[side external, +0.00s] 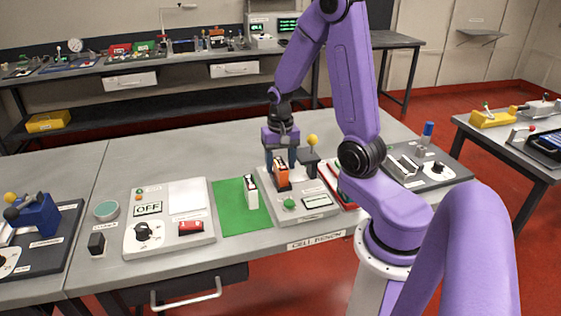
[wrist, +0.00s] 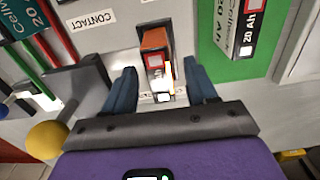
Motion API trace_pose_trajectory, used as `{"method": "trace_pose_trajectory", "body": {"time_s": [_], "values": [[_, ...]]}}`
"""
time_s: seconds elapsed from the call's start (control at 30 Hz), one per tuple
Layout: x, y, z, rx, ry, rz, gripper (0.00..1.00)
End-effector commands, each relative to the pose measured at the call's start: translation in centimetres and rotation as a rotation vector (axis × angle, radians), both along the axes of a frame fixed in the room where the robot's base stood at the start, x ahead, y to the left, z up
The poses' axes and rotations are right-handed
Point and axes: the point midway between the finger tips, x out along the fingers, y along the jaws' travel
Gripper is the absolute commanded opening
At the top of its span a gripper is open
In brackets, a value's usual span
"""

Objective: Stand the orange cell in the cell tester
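The orange cell (side external: 281,174) stands upright at the back left of the cell tester (side external: 318,212), a light panel with a green button and a yellow-knobbed lever. In the wrist view the orange cell (wrist: 154,40) shows its orange top and lit white-and-black side. My gripper (side external: 280,163) is down at the cell. In the wrist view my gripper's (wrist: 160,88) dark blue fingers stand apart on either side of the cell, with a visible gap at each side. The cell's foot is hidden, so how deep it sits cannot be told.
A white-and-black cell (side external: 250,192) stands on the green mat (side external: 229,213) just left of the tester. The lever's yellow knob (wrist: 47,140) is close beside my gripper. A panel marked OFF (side external: 135,240) lies further left. Red and green rods (wrist: 50,30) lie on the tester's other side.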

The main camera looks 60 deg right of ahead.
Motion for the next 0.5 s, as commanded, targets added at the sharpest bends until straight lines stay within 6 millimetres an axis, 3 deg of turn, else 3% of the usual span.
{"method": "trace_pose_trajectory", "body": {"time_s": [0.27,0.5], "values": [[0.1,0.0,0.4,-0.001,-0.003,0.0,0.57],[0.1,0.0,3.5,-0.002,-0.008,-0.001,0.57]]}}
